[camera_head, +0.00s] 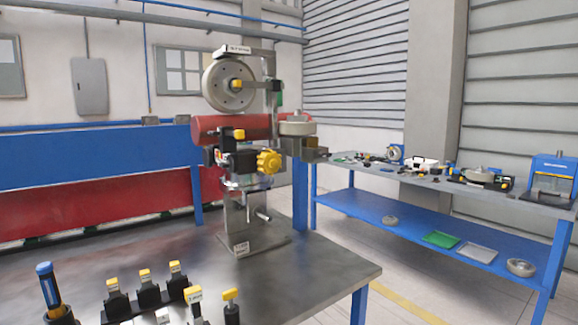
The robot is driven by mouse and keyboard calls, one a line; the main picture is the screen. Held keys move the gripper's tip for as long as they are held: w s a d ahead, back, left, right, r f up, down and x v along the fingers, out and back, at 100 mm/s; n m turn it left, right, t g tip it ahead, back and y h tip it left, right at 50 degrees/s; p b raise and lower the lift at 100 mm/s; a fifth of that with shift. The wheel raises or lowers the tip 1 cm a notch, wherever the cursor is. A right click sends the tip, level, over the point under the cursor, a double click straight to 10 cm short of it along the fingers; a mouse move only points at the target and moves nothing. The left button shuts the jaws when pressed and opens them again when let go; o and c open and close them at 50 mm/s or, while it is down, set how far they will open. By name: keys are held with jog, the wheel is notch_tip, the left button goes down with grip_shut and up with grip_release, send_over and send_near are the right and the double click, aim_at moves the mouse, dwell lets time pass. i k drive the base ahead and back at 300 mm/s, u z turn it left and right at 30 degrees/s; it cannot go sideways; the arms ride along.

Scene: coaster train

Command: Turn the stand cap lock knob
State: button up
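A metal stand (245,220) rises from the dark table and carries a mechanical assembly. A large yellow lobed knob (269,161) sits at its front. A labelled cap-like piece (233,50) tops the assembly. I cannot tell for sure which yellow part is the stand cap lock knob. My gripper is not in view.
The dark table (330,275) holds several yellow-topped black fixtures (148,290) and a blue-handled tool (48,285) at the front left. A blue workbench (400,210) with tools and parts stands at the right. The table is bare right of the stand.

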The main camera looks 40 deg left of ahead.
aim_at(226, 165)
jog(key=z, duration=0.3)
jog(key=k, duration=1.15)
jog(key=u, duration=2.15)
jog(key=i, duration=1)
jog(key=z, duration=0.1)
